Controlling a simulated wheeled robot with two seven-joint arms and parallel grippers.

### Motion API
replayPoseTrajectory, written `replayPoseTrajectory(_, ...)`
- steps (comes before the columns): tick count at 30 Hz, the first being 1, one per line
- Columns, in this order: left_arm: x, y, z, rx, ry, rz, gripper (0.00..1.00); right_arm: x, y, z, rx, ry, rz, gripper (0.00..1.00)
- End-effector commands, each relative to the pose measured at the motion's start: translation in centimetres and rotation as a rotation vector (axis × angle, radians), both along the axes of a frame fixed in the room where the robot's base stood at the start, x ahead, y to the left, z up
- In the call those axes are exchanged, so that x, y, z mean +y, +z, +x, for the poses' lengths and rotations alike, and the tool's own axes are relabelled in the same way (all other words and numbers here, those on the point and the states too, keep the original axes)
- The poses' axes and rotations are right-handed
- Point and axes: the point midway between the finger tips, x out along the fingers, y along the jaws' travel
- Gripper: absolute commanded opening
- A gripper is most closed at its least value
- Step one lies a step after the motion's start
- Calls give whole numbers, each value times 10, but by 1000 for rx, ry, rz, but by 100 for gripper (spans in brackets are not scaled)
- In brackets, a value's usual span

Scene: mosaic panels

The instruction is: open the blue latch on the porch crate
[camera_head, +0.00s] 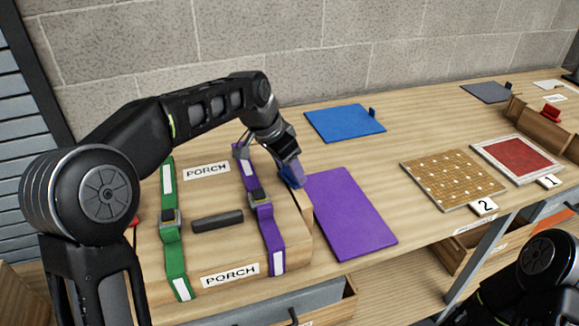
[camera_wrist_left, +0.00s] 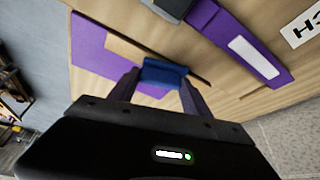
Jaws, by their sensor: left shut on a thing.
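The porch crate (camera_head: 205,262) is a wooden box with two "PORCH" labels, a dark handle (camera_head: 217,220), a green strap (camera_head: 174,245) and a purple strap (camera_head: 268,225), both with buckles. The blue latch (camera_head: 291,177) is on the crate's right side, and it also shows in the left wrist view (camera_wrist_left: 163,73). My left gripper (camera_head: 293,172) reaches over the crate and is shut on the blue latch, with a finger on each side of it in the left wrist view (camera_wrist_left: 160,88). My right gripper is not in view; only part of that arm shows at the lower right.
A purple panel (camera_head: 350,215) lies right beside the crate. A blue panel (camera_head: 345,123) lies behind. Mosaic panels, one tan (camera_head: 453,180) and one red (camera_head: 518,157), lie at the right with number tags. A grey block wall (camera_head: 350,50) stands behind the table.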

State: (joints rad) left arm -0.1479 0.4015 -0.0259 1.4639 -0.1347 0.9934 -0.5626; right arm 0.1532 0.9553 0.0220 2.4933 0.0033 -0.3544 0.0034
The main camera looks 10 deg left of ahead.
Motion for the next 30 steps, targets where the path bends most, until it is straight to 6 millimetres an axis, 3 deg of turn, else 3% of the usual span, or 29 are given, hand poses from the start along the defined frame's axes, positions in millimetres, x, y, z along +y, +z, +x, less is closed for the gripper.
replayPoseTrajectory(9,0,0,0,-1,0,1,78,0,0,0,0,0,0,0)
replayPoseTrajectory(19,1,4,-1,-2,1,1,78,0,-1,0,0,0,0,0)
replayPoseTrajectory(30,14,53,-16,-5,1,0,78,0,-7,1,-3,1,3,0)
